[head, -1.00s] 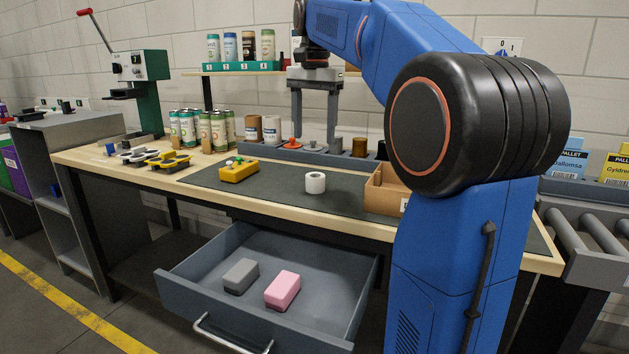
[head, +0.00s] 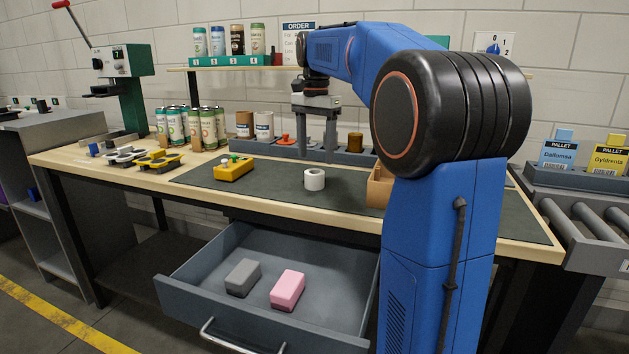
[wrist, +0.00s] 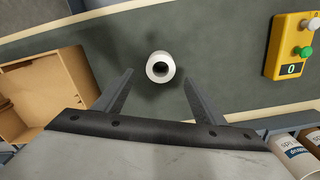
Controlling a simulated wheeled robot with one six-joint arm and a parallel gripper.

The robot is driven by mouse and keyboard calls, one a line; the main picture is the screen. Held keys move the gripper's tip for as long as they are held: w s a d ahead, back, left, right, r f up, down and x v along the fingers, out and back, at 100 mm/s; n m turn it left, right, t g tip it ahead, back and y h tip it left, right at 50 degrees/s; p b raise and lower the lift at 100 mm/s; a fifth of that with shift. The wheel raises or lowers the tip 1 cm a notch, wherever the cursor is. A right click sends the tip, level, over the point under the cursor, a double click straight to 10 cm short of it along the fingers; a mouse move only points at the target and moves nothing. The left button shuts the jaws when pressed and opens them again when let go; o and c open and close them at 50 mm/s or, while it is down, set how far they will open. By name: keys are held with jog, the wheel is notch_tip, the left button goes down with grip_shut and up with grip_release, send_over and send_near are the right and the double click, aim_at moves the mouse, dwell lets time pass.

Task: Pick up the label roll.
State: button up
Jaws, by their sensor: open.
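The label roll (head: 314,180) is a small white roll standing upright on the dark mat, with a dark hole in its top. It also shows in the wrist view (wrist: 160,67), just beyond and between my fingertips. My gripper (head: 316,146) is open and empty, with its two grey fingers pointing down above the back of the bench. In the wrist view my gripper (wrist: 157,82) has its fingers wide apart, with the roll clear of both.
A yellow device (head: 234,169) sits left of the roll, and a cardboard box (head: 379,188) stands to its right. A grey rail of holders (head: 341,155) runs behind. An open drawer (head: 330,255) with a grey and a pink block juts out below the bench.

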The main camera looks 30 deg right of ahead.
aim_at(316, 171)
jog(key=shift+f, duration=3.65)
jog(key=shift+c, duration=0.3)
jog(key=c, duration=1.1)
jog(key=shift+r, duration=0.15)
